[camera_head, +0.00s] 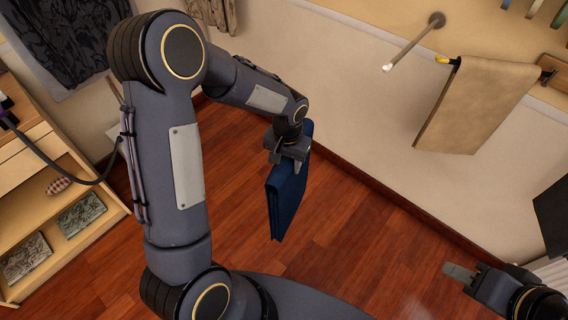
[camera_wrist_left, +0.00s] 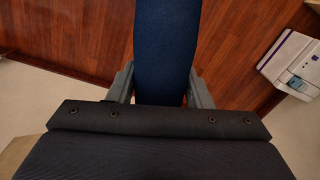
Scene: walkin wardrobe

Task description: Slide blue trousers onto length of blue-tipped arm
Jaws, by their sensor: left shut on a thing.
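The blue trousers (camera_head: 286,200) are folded and hang down from my left gripper (camera_head: 297,157), which is shut on them, above the wooden floor. In the left wrist view the trousers (camera_wrist_left: 165,45) run between the two fingers. A wall arm (camera_head: 412,44) with a pale, whitish tip sticks out bare at the upper right, apart from the trousers. I cannot make out a blue tip on it. Another arm with a yellow tip (camera_head: 444,60) carries tan trousers (camera_head: 478,105). My right gripper (camera_head: 459,273) is at the lower right, away from the trousers; its finger gap cannot be made out.
A wooden shelf unit (camera_head: 75,180) with folded patterned items stands at the left. Dark patterned clothing (camera_head: 70,45) hangs at the upper left. A white and purple box (camera_wrist_left: 293,66) shows in the left wrist view. The floor below the trousers is clear.

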